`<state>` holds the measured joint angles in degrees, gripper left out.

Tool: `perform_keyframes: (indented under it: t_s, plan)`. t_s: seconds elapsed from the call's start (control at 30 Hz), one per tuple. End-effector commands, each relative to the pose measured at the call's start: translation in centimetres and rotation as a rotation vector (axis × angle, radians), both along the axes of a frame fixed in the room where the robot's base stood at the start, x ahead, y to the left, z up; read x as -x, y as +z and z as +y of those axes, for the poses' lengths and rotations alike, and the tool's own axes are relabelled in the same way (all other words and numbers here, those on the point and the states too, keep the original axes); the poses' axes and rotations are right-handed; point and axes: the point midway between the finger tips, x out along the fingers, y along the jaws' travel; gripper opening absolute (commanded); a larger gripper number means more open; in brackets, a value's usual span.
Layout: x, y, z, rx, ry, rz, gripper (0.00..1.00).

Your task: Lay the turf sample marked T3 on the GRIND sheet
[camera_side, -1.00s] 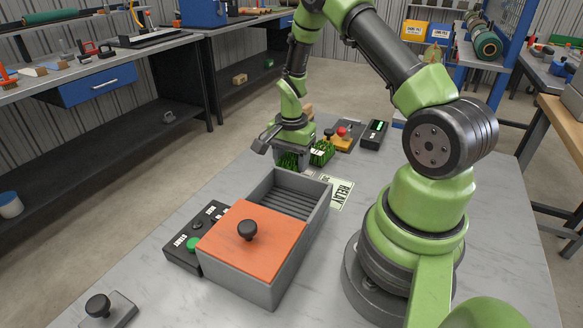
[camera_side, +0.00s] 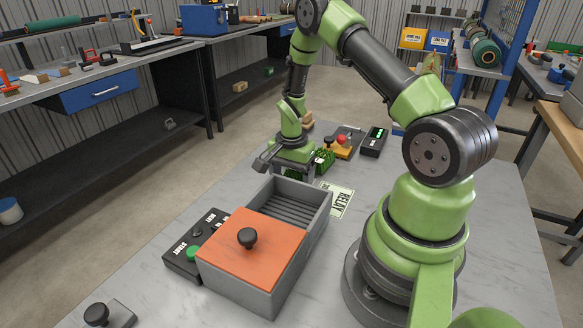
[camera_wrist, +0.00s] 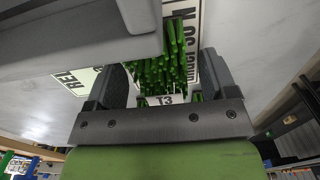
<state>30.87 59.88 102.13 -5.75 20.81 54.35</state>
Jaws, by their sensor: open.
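The turf sample marked T3 (camera_wrist: 163,62) is a green, grassy block with a white label in the wrist view. My gripper (camera_wrist: 165,82) is open, with one dark finger on each side of T3. I cannot tell whether the fingers touch it. In the side view my gripper (camera_side: 290,166) is low behind the grey box and mostly hides the turf there. A white sheet with "under 30 N" (camera_wrist: 240,35) lies by T3 in the wrist view. No GRIND title is readable.
A grey box (camera_side: 320,235) with an orange lid (camera_side: 252,250) stands in front of the gripper. The RELAY sheet (camera_side: 341,203) lies right of it. A black START control box (camera_side: 185,253) is at left. A yellow box with a red knob (camera_side: 342,140) stands behind.

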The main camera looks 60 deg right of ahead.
Motion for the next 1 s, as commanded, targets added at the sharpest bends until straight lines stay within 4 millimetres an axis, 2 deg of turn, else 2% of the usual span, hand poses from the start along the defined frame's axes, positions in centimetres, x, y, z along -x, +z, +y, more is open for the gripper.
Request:
perform_keyframes:
  t_s: [0.17, 0.5, 0.77, 0.87, 1.0]
  plan:
    - [-0.1, 2.2, -0.1, 0.003, 0.001, -0.005, 0.78]
    - [-0.1, 9.5, 0.0, 0.003, 0.000, -0.005, 0.78]
    - [-0.1, 12.5, 0.3, 0.003, 0.013, -0.009, 0.78]
    - [-0.3, 14.6, 1.4, 0.016, 0.075, -0.044, 0.78]
    - [0.0, 19.7, 5.1, 0.048, 0.261, -0.145, 0.78]
